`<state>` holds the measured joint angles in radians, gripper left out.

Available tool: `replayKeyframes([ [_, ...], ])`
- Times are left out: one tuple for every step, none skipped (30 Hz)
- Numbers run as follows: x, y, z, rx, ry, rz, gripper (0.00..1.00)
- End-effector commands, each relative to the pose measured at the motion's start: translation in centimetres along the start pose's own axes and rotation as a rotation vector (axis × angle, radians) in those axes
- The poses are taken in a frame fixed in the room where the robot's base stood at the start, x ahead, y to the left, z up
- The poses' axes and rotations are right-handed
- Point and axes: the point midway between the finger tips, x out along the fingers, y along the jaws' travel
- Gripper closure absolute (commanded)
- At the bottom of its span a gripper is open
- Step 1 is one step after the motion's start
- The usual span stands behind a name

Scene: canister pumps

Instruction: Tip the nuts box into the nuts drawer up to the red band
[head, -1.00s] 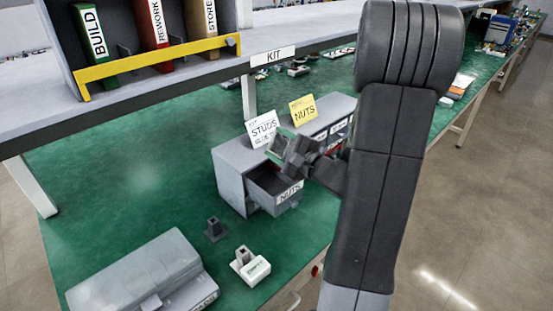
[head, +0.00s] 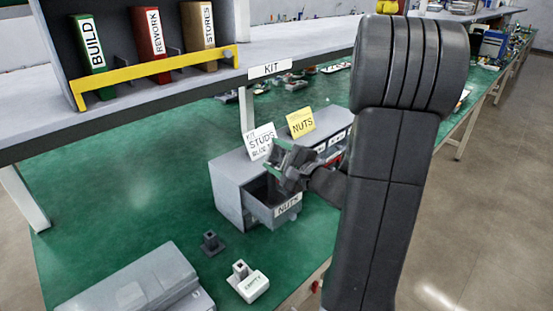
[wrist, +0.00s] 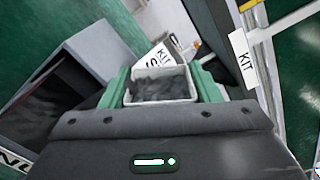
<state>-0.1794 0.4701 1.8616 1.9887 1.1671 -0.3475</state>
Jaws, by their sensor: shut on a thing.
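My gripper (head: 284,160) is shut on a small white-rimmed box (wrist: 160,101), with a green finger pad on each side of it. The box holds dark grey pieces. In the wrist view its open top faces the camera; I cannot tell how far it is tilted. The nuts drawer (head: 287,208), labelled NUTS, is pulled out of the grey cabinet (head: 229,190). My gripper is above the drawer, near its back. In the wrist view the drawer (wrist: 12,162) is at the left, its inside dark. I see no red band.
White STUDS (head: 261,141) and yellow NUTS (head: 301,122) cards stand on the cabinet. A white holder marked EMPTY (head: 254,286), a dark grey holder (head: 211,243) and a grey case (head: 150,285) stand in front. A shelf (head: 200,90) overhangs the green bench behind. The bench at left is clear.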

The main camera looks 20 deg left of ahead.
Motion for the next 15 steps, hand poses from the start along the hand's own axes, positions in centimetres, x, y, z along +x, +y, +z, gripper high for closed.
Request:
replayKeyframes([
  [0.01, 0.06, -0.02, -0.009, -0.001, -0.001, 0.75],
  [0.01, 0.06, 0.00, -0.013, -0.001, -0.001, 0.75],
  [0.00, 0.05, 0.02, -0.019, -0.001, -0.001, 0.75],
  [0.00, 0.04, 0.04, -0.023, -0.001, -0.001, 0.75],
  [-0.01, 0.04, 0.05, -0.027, -0.001, -0.001, 0.75],
  [-0.01, 0.03, 0.06, -0.031, -0.001, -0.001, 0.75],
  [-0.02, 0.03, 0.08, -0.035, -0.001, -0.001, 0.75],
  [-0.02, 0.02, 0.09, -0.038, 0.000, -0.001, 0.75],
  [-0.02, 0.01, 0.10, -0.041, 0.000, -0.001, 0.75],
  [-0.02, 0.00, 0.12, -0.043, 0.000, -0.001, 0.75],
  [-0.02, -0.01, 0.13, -0.044, 0.000, -0.001, 0.75],
  [-0.03, -0.02, 0.14, -0.046, 0.000, -0.001, 0.75],
  [-0.03, -0.03, 0.15, -0.047, 0.000, -0.001, 0.75],
  [-0.03, -0.04, 0.16, -0.048, 0.000, -0.001, 0.75],
  [-0.03, -0.06, 0.17, -0.048, 0.000, -0.001, 0.75],
])
